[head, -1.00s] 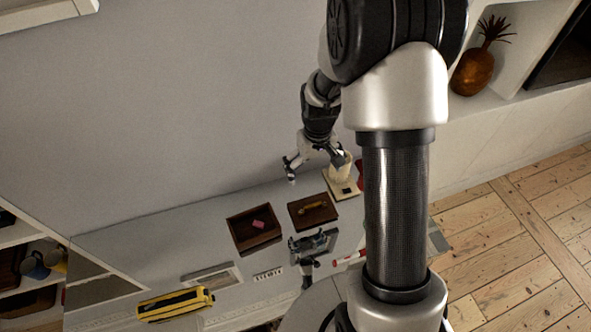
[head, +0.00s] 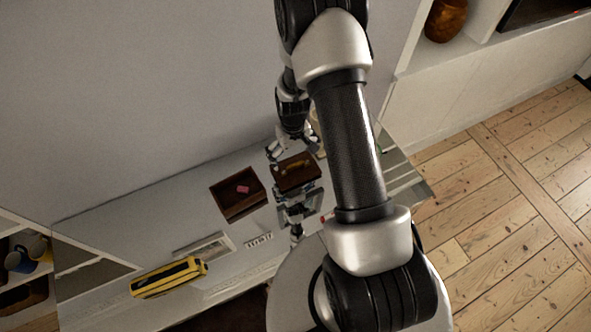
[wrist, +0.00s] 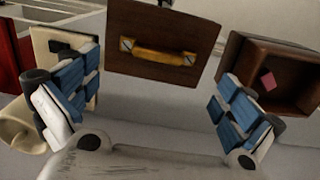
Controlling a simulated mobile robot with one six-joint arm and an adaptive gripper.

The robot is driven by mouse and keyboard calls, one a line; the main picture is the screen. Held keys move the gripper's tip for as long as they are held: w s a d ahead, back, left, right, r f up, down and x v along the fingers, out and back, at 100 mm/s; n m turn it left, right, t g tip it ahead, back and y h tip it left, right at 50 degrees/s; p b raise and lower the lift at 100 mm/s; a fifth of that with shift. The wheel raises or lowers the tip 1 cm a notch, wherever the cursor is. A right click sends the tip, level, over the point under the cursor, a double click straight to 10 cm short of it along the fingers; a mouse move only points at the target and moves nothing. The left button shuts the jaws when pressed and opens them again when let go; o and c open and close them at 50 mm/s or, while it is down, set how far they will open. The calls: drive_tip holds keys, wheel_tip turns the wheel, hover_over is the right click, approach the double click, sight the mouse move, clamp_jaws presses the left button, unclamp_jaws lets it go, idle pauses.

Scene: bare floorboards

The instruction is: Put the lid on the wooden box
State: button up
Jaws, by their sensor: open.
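The lid (head: 292,180) is a flat dark wooden panel with a yellowish-brown handle, lying on the table. The open wooden box (head: 226,207) stands just left of it, with a small pink block (head: 243,189) inside. My gripper (head: 289,153) is at the lid's far edge, partly hidden by my arm. In the wrist view my gripper (wrist: 150,98) is open and empty, its blue-padded fingers spread wide. The lid (wrist: 120,60) and its handle (wrist: 160,54) show ahead between them. The box (wrist: 240,60) is partly behind the right finger.
A cream object (wrist: 20,125) and a red item (wrist: 8,65) are close by the left finger. In the head view, a yellow object (head: 168,278) and a flat framed item (head: 204,247) lie on the table's left part. A wall runs behind the table.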

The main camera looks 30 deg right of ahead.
sight(296, 165)
drive_tip(key=f, duration=0.3)
drive_tip(key=f+b, duration=0.1)
drive_tip(key=f, duration=0.1)
drive_tip(key=shift+s+d, duration=0.25)
drive_tip(key=shift+s, duration=0.1)
drive_tip(key=shift+c, duration=0.5)
drive_tip(key=c, duration=0.5)
drive_tip(key=shift+s+f, duration=0.1)
drive_tip(key=shift+s, duration=0.15)
drive_tip(key=c, duration=0.7)
